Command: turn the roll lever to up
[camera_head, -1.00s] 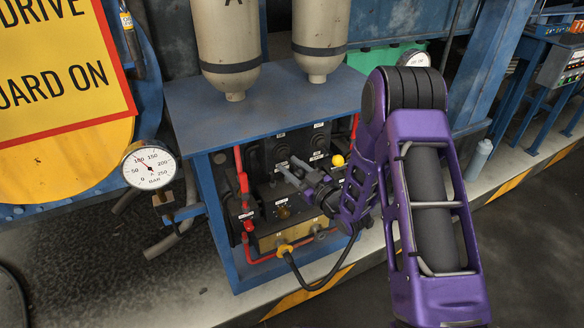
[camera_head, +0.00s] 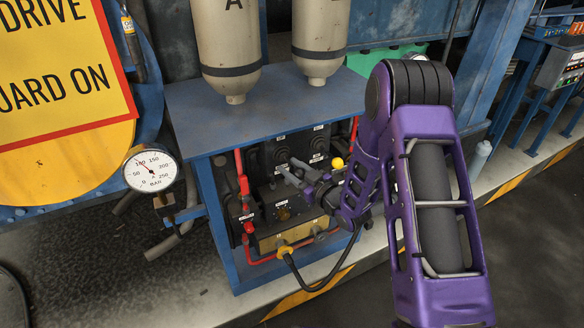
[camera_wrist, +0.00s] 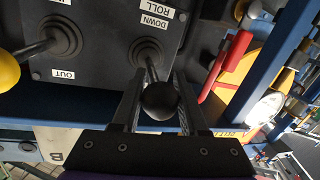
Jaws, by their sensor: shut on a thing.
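The roll lever (camera_wrist: 152,66) rises from a round rubber boot on a dark panel in the wrist view. Its black ball knob (camera_wrist: 160,100) sits between the fingers of my gripper (camera_wrist: 160,82), which is shut on it. The labels ROLL and DOWN stand beside the boot; an UP label is not readable. The lever leans toward my gripper, away from those labels. In the head view my gripper (camera_head: 290,172) reaches the valve panel from the right, and the fingers hide most of the lever.
A second lever with a yellow knob (camera_head: 338,162) stands close by; it shows at the left edge of the wrist view (camera_wrist: 8,70). Red pipes (camera_head: 242,180) and a blue frame (camera_head: 215,215) border the panel. A blue top (camera_head: 260,105) carrying tanks overhangs it. A black hose (camera_head: 315,285) hangs below.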

